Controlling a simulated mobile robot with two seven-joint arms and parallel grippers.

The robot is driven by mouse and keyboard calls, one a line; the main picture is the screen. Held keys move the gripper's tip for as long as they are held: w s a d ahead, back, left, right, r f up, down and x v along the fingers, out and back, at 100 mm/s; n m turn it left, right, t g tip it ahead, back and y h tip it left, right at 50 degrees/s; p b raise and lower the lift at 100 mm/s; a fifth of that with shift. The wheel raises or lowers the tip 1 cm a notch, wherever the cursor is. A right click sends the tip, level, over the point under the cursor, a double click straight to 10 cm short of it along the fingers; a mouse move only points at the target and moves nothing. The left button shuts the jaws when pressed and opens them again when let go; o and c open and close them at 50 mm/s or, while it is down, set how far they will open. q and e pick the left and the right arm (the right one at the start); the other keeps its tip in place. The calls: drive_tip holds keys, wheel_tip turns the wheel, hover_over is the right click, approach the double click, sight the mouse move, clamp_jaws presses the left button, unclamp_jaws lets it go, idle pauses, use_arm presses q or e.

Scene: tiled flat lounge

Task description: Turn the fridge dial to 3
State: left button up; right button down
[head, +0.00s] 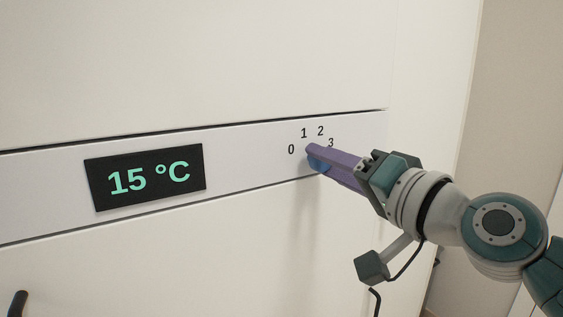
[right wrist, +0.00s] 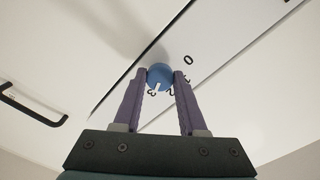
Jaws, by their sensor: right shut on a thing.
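The fridge dial is a round blue knob (head: 319,165) on the light control strip, mostly covered by my gripper in the head view. Digits 0, 1, 2 and 3 run in an arc around its upper side. My right gripper (head: 314,153) has its purple fingers shut on the dial, one on each side. The right wrist view shows the blue dial (right wrist: 160,75) between the fingertips (right wrist: 160,76). A white mark on the dial points at or very near the 3 there. My left gripper is not in view.
A dark display (head: 146,177) on the strip (head: 245,150) reads 15 °C. A dark handle (head: 17,303) is at the lower left of the head view. The fridge front is otherwise flat and clear, with its side edge at the right.

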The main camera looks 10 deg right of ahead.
idle(0.4)
drive_tip(key=shift+c, duration=2.3)
unclamp_jaws()
drive_tip(key=v, duration=1)
